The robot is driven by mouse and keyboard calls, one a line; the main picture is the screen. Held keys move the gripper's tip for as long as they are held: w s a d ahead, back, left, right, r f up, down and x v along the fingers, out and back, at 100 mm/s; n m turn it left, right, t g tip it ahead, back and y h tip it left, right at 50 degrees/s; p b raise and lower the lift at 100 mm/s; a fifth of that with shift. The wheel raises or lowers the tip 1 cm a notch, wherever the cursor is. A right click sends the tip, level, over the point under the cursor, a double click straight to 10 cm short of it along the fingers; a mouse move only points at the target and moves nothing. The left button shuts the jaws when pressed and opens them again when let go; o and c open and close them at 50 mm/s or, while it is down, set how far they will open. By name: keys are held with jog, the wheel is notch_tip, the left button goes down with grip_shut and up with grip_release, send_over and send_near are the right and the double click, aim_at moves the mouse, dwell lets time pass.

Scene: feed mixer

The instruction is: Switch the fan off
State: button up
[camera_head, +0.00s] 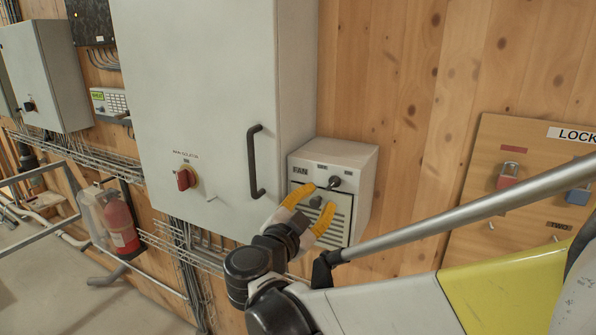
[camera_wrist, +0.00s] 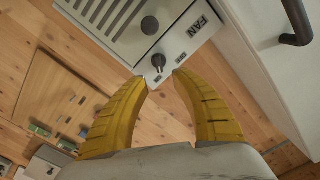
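The fan box (camera_head: 361,212) is a pale grey wall box with a FAN label and a slatted front. A dark knob (camera_head: 335,182) sits on its top strip, to the right of the label. A second dark round knob (camera_head: 315,202) sits lower, by the slats. My gripper (camera_head: 322,195) is open, its yellow fingers pointing at the box front. In the wrist view, the top-strip knob (camera_wrist: 158,61) shows just beyond and between the fingertips (camera_wrist: 160,77). The lower knob (camera_wrist: 149,25) is farther up that picture. I cannot tell whether a finger touches either knob.
A large grey cabinet (camera_head: 210,100) with a black handle (camera_head: 255,162) and a red isolator switch (camera_head: 186,178) stands close on the left. A lock board (camera_head: 520,200) with padlocks hangs on the right. A fire extinguisher (camera_head: 120,222) is at lower left.

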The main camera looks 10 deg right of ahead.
aim_at(331, 186)
jog(key=x, duration=0.9)
jog(key=shift+w+p, duration=0.1)
jog(key=shift+p, duration=0.3)
grip_shut()
